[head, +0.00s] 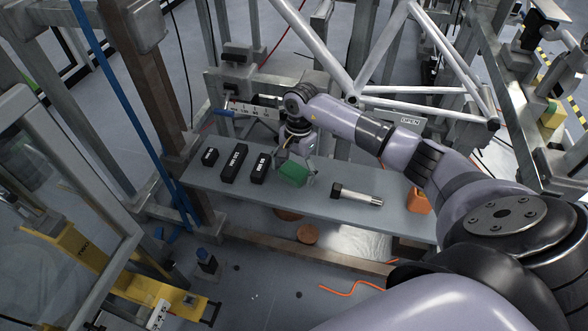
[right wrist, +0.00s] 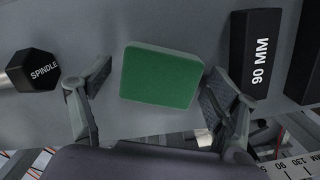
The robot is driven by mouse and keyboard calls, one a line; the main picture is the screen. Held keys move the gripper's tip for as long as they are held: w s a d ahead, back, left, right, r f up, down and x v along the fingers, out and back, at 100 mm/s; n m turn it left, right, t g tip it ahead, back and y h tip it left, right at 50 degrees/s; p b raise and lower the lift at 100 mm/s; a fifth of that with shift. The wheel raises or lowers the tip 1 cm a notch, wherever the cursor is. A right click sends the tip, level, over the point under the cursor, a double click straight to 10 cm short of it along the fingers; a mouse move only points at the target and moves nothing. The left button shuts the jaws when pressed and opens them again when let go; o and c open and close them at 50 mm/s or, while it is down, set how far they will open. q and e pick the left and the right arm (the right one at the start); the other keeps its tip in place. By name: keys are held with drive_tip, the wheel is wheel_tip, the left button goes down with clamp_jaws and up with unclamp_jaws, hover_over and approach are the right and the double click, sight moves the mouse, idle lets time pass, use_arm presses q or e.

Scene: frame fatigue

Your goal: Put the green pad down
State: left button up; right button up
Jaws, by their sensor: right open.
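The green pad (head: 293,173) rests on the grey shelf (head: 395,212) between the black blocks and the spindle. In the right wrist view the green pad (right wrist: 160,76) lies flat between the spread fingers. My right gripper (head: 296,165) is open, directly over the pad. In the right wrist view its fingers (right wrist: 160,95) stand on both sides with a gap to the pad. My left gripper is not in view.
Several black blocks (head: 235,163) lie left of the pad, the nearest marked 90 MM (right wrist: 258,62). A spindle (head: 356,195) with a black head lies to the right. An orange object (head: 418,201) stands at the shelf's right end. White frame tubes (head: 318,42) rise behind.

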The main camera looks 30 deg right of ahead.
sight(297, 166)
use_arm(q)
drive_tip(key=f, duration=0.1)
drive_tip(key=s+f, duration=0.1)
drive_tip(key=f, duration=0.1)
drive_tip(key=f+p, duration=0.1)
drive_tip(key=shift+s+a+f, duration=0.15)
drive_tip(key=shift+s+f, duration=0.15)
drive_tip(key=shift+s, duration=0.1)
use_arm(e)
wheel_tip(297, 166, up, 12)
drive_tip(key=d, duration=0.1)
drive_tip(key=shift+w+d, duration=0.2)
drive_tip(key=shift+w, duration=0.05)
